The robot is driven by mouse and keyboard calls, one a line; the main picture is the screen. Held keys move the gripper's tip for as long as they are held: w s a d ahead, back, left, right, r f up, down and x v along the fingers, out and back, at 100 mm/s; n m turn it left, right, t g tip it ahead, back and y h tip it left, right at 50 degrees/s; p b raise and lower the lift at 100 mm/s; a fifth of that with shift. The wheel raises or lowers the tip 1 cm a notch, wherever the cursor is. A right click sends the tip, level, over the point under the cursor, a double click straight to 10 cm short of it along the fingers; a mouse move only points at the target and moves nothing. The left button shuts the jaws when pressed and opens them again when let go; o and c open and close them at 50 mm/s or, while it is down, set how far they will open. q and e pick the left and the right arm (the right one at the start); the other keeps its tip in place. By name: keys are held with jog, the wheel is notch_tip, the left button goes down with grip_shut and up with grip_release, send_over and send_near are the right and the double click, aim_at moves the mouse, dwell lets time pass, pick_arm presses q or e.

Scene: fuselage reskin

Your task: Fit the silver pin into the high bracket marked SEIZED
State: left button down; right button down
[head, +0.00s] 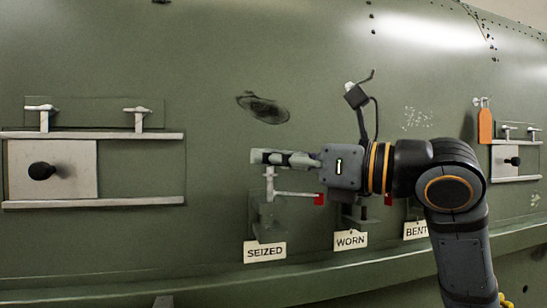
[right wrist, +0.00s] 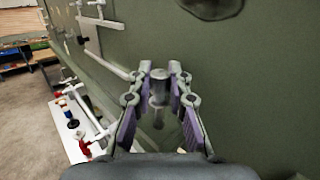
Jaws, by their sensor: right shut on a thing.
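My right gripper (head: 262,157) reaches in from the right in front of the green fuselage skin and is shut on the silver pin (head: 270,184). The pin hangs upright below the fingertips. In the right wrist view its round head (right wrist: 158,76) sits between the two fingers (right wrist: 158,95). A dark green bracket (head: 267,217) is right below the pin, above the tag reading SEIZED (head: 265,252). I cannot tell whether the pin's lower end is inside the bracket or just above it. A thin silver bar with a red end (head: 319,199) runs right from near the pin. My left gripper is not in view.
Tags reading WORN (head: 350,240) and BENT (head: 415,231) hang to the right, partly behind my arm. A rail-mounted panel with a black knob (head: 42,171) is at the left. An orange tag (head: 485,125) hangs at the right. A green ledge (head: 200,287) runs below.

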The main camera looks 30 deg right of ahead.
aim_at(282, 202)
jog(key=shift+f+b, duration=1.7)
jog(key=shift+f, duration=0.2)
jog(key=c, duration=1.2)
grip_release()
jog(key=shift+s, duration=0.1)
jog(key=shift+s+d+f+b, duration=0.3)
jog(key=shift+s+b, duration=0.25)
jog(key=shift+b, duration=0.3)
jog(key=v, duration=0.1)
jog(key=b+v, duration=0.2)
jog(key=shift+s+d+r, duration=0.2)
jog(key=shift+s+r, duration=0.05)
